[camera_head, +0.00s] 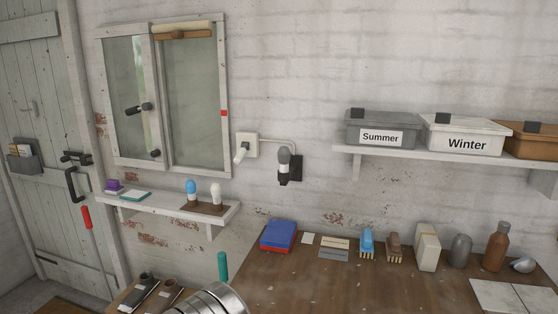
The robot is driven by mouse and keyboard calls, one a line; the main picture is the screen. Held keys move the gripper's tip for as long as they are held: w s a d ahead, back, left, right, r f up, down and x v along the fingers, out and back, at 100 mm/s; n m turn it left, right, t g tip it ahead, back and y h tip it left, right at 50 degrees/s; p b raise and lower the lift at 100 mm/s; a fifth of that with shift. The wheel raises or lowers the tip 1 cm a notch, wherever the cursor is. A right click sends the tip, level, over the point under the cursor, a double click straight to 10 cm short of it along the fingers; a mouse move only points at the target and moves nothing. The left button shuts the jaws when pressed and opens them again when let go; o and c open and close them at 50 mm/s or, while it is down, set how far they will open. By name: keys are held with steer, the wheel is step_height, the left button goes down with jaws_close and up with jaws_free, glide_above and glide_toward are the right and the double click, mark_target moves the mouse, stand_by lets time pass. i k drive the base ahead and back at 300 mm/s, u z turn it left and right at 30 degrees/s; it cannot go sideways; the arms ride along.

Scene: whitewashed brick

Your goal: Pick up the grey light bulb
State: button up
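The grey light bulb (284,156) sits upright in a black wall socket (289,173) on the white brick wall, right of the window. Its rounded top shows; its base is hidden in the holder. A blue bulb (191,187) and a white bulb (215,192) stand on a brown wooden block (203,208) on the small wall shelf to the left. My gripper is not visible in this view.
A white switch box (246,144) is left of the socket. The upper shelf (418,156) carries boxes marked Summer (380,135) and Winter (466,144). A wooden worktop (310,290) below has a blue box (279,235), brushes and a brown bottle (496,247) along its back.

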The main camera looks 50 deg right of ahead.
mark_target(284, 152)
steer(key=i, duration=0.95)
steer(key=z, duration=0.05)
